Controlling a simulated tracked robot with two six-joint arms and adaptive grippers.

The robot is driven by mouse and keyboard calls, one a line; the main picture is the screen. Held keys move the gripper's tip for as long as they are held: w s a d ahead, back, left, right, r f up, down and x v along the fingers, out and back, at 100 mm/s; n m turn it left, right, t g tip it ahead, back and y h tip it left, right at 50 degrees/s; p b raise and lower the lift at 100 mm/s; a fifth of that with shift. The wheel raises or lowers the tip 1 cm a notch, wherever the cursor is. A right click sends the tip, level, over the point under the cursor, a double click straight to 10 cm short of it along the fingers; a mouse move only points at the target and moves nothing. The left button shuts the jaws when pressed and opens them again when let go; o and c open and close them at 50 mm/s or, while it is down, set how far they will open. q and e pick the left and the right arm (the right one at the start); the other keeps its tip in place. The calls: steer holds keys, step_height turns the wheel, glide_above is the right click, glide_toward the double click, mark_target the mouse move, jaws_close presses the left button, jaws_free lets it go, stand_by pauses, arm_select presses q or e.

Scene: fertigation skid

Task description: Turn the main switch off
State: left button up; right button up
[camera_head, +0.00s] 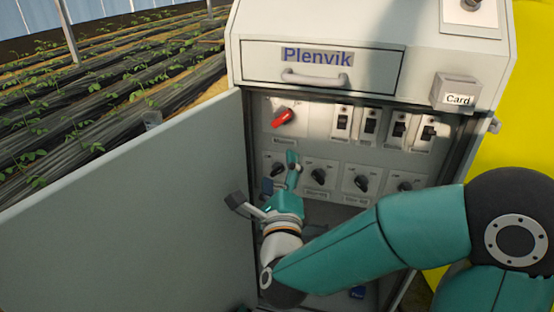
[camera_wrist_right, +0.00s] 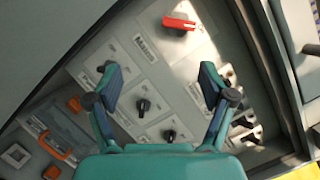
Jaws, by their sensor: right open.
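The main switch (camera_head: 283,117), a rotary switch with a red handle, sits at the upper left of the panel inside the open cabinet. My right gripper (camera_head: 265,181) is open and empty, below the main switch and in front of the lower knobs. In the right wrist view its two fingers (camera_wrist_right: 160,75) are wide apart with nothing between them touching. My left gripper is not in view.
The open cabinet door (camera_head: 130,215) fills the left. Several black rotary knobs (camera_head: 362,183) line the panel's lower row, and several black toggle switches (camera_head: 370,122) stand right of the main switch. A drawer handle (camera_head: 315,78) and a Card box (camera_head: 456,91) project above.

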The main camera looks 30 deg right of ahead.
mark_target(282, 122)
steer(key=w+d+r, duration=0.1)
steer(key=w+d, duration=0.1)
steer(key=w, duration=0.1)
steer(key=w+d+r+m+b, duration=0.1)
steer(key=w+d+r, duration=0.1)
steer(key=w+d, duration=0.1)
steer(key=w+d+r+m+t+b, duration=0.1)
steer(key=w+d+r, duration=0.1)
steer(key=w+d, duration=0.1)
steer(key=shift+w+h, duration=0.4)
steer(key=shift+w, duration=0.35)
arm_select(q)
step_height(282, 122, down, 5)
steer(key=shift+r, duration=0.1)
